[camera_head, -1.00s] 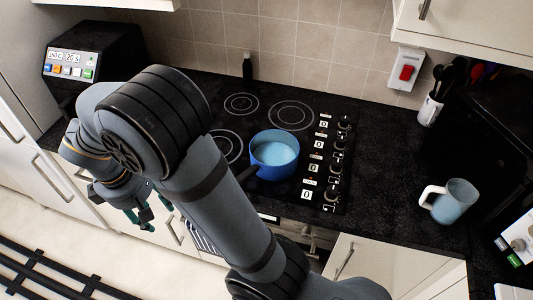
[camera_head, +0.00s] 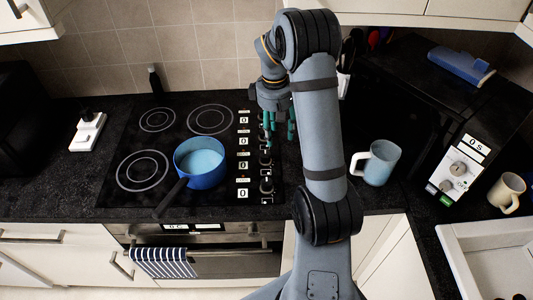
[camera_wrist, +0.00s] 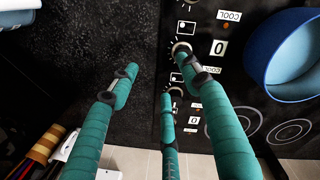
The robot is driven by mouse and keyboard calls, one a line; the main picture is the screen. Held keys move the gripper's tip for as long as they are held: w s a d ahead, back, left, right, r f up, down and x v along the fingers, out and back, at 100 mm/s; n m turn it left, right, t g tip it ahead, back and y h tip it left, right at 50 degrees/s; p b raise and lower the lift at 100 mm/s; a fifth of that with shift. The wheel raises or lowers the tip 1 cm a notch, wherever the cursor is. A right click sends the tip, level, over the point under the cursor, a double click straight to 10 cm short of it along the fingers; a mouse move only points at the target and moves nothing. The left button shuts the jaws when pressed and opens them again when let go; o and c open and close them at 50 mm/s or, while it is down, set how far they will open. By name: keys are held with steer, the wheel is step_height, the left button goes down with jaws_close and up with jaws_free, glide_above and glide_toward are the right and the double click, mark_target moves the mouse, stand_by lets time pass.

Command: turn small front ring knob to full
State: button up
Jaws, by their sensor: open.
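The hob's control knobs run in a column along its right side, with one front knob (camera_head: 266,187) clear of my fingers. The displays beside them, such as the front display (camera_head: 242,193), read 0. My gripper (camera_head: 278,128) is open, fingers pointing down, over the back part of the knob column. In the wrist view the gripper (camera_wrist: 155,75) is empty, and one fingertip overlaps a knob (camera_wrist: 181,46) beside a 0 display; contact cannot be told. A ring (camera_head: 143,170) shows bare at front left.
The pan handle (camera_head: 171,198) points toward the front edge. A pale blue mug (camera_head: 378,165) stands right of the hob. A utensil pot (camera_head: 344,84) is behind my arm. A microwave (camera_head: 460,165) stands at the right. A striped towel (camera_head: 163,262) hangs on the oven.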

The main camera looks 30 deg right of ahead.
mark_target(266, 154)
steer(key=a+f+n, duration=0.1)
steer(key=f+n, duration=0.2)
steer(key=n, duration=0.1)
steer(key=w+a+f+n+p, duration=0.1)
steer(key=f+n, duration=0.2)
steer(key=a+f+n, duration=0.1)
steer(key=f+n, duration=0.2)
steer(key=n, duration=0.1)
steer(key=shift+w+a+f+n+y, duration=0.1)
steer(key=shift+w+f+n+y, duration=0.2)
steer(key=shift+f+y, duration=0.1)
steer(key=c, duration=0.3)
steer(key=c, duration=0.8)
steer(key=shift+c, duration=0.2)
